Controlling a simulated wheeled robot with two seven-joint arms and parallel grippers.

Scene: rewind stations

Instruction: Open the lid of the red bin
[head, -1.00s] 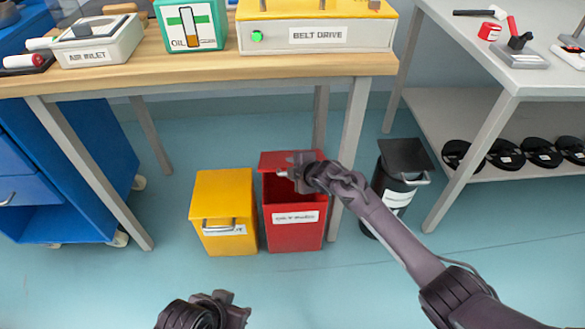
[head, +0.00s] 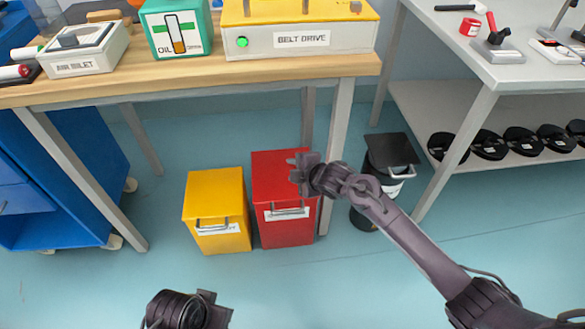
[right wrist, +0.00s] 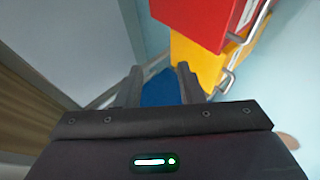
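The red bin (head: 283,225) stands on the floor by the table's right leg. Its lid (head: 272,172) lies shut, with a grey bar handle (head: 286,211) at its front edge, above a white label. My right gripper (head: 300,173) is over the right edge of the lid; whether it touches cannot be told. In the right wrist view its two fingers (right wrist: 160,84) are apart with nothing between them, and the red bin (right wrist: 195,18) shows at the top, beside the fingers. My left gripper (head: 212,309) is low in the head view, away from the bins; its fingers are unclear.
A yellow bin (head: 215,220) with a shut lid stands close on the red bin's left. A black bin (head: 392,152) stands to the right, behind my right arm. The wooden table (head: 190,78) overhangs behind the bins. The floor in front is clear.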

